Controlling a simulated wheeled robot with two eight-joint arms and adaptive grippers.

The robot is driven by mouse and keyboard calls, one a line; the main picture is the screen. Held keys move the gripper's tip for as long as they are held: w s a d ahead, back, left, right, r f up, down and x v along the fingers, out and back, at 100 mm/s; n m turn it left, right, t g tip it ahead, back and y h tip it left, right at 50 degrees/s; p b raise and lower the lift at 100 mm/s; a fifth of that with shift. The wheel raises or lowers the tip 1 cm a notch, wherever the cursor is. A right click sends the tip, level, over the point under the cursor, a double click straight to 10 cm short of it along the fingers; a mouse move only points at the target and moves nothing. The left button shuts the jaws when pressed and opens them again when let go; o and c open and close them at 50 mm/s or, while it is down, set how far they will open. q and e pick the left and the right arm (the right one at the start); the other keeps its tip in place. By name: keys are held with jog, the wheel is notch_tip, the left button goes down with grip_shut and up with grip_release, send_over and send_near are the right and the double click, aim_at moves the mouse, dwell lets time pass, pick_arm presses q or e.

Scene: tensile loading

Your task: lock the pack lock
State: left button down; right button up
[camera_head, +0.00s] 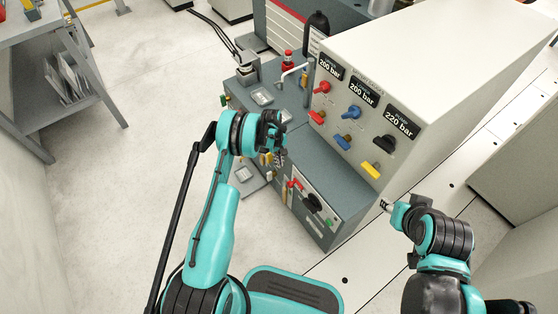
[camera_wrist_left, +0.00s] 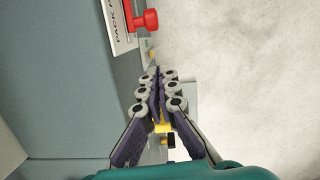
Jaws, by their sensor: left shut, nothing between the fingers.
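A red knob (camera_wrist_left: 147,20) sits on a white label plate (camera_wrist_left: 121,22) whose visible lettering begins with "PACK", at the top of the left wrist view. My left gripper (camera_wrist_left: 157,80) is shut and empty, its fingers together below and slightly right of the knob, apart from it in the picture. In the head view the left gripper (camera_head: 278,142) is at the near left side of the grey cabinet (camera_head: 330,187), and its wrist hides part of the panel there. My right gripper (camera_head: 386,206) is right of the cabinet, small and partly hidden; its jaws are unclear.
A cream console (camera_head: 425,60) on the cabinet carries pressure displays and red, blue, black and yellow handles. A black rotary knob (camera_head: 314,202) is on the cabinet's front. Yellow parts (camera_wrist_left: 162,128) show behind the fingers in the wrist view. The floor (camera_head: 110,190) at left is open.

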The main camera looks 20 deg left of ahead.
aim_at(291, 185)
pick_arm(q)
jog(key=s+d+f+b, duration=0.2)
jog(key=d+f+b, duration=0.1)
jog(key=f, duration=0.3)
jog(key=shift+s+d+f, duration=0.15)
jog(key=shift+s+d, duration=0.1)
jog(key=shift+d, duration=0.05)
jog(key=s+d, duration=0.2)
jog(key=d, duration=0.1)
jog(key=shift+s+d, duration=0.15)
jog(key=shift+s, duration=0.1)
